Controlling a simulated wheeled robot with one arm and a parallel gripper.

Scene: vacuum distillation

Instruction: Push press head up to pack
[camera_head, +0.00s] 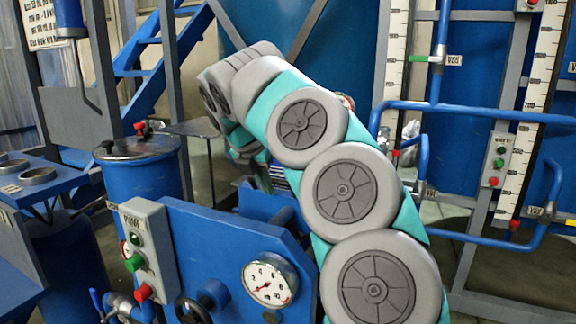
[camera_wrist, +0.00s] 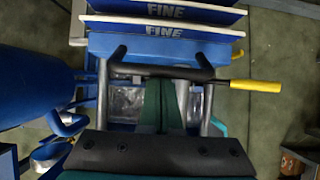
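In the wrist view, a blue press head (camera_wrist: 150,47) spans the frame with a black handle (camera_wrist: 150,71) on its near side. The pack's plates, marked FINE (camera_wrist: 165,12), stand just beyond it; I cannot tell whether they touch. My gripper (camera_wrist: 162,84) points at the press head, its dark green fingers side by side and seemingly shut. Their tips meet the handle bar in the picture; contact is unclear. In the head view my arm hides most of the press; a blue part of it (camera_head: 263,206) shows beside the arm.
A yellow-gripped lever (camera_wrist: 255,86) sticks out right of the handle. Grey rails flank my fingers. In the head view, a blue panel with a pressure gauge (camera_head: 270,280) and a button box (camera_head: 146,248) stands in front. A blue tank (camera_head: 143,172) is at left, pipework at right.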

